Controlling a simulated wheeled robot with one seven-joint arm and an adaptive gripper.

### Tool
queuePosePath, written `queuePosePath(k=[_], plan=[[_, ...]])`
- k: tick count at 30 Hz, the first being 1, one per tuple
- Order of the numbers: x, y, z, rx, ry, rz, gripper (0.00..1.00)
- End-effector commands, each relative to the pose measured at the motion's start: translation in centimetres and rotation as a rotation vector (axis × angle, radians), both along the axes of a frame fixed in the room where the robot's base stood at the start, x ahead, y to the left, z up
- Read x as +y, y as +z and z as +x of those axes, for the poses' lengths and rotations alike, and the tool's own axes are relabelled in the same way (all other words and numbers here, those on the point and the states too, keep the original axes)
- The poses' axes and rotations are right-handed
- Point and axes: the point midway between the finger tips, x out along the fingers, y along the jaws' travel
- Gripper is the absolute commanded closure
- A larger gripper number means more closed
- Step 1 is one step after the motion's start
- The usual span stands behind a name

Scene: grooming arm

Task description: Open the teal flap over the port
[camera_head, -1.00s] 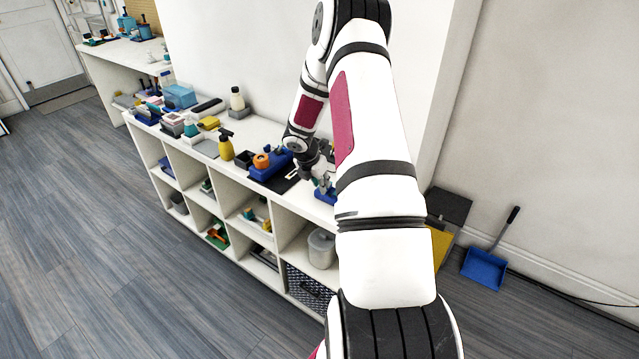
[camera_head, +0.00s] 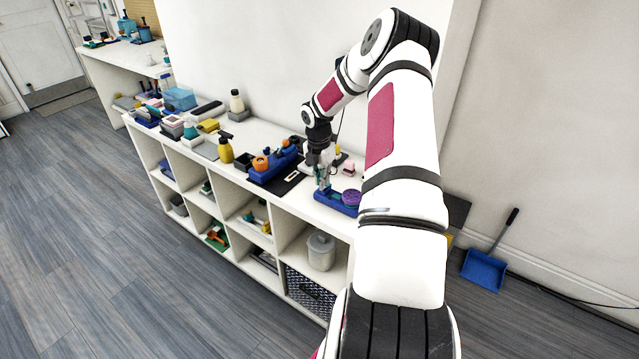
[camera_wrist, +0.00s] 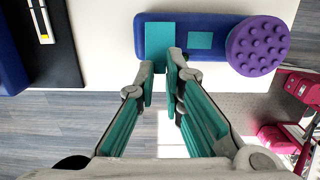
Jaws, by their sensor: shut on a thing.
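The blue base (camera_head: 337,204) stands near the front edge of the white shelf top. In the wrist view the blue base (camera_wrist: 222,66) bears a teal flap (camera_wrist: 160,36), a small teal square (camera_wrist: 200,40) and a purple knobbed disc (camera_wrist: 258,46). The disc also shows in the head view (camera_head: 351,197). My gripper (camera_wrist: 164,64) is over the flap end of the base, its fingertips closed on the near end of the teal flap. The fingertips hide that end and whatever lies under the flap. In the head view my gripper (camera_head: 322,184) points down at the base.
Left of the base lie a black mat (camera_head: 283,184) and a blue holder (camera_head: 272,172) with orange pieces. A yellow spray bottle (camera_head: 225,150) stands farther left. A small pink item (camera_head: 348,169) sits behind the base. Bare floor lies in front of the shelf.

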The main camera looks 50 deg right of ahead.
Motion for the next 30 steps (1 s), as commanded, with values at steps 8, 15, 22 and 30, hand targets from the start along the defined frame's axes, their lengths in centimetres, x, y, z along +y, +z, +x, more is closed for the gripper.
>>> queuePosePath(k=[8, 15, 22, 30], plan=[[-1.5, 0.4, 0.5, 0.015, -0.005, 0.243, 1.0], [-2.5, 0.8, 0.6, 0.032, -0.002, 0.413, 1.0], [-3.3, 0.9, 0.7, 0.043, 0.002, 0.549, 1.0], [-4.1, 1.0, 0.6, 0.057, 0.002, 0.678, 1.0]])
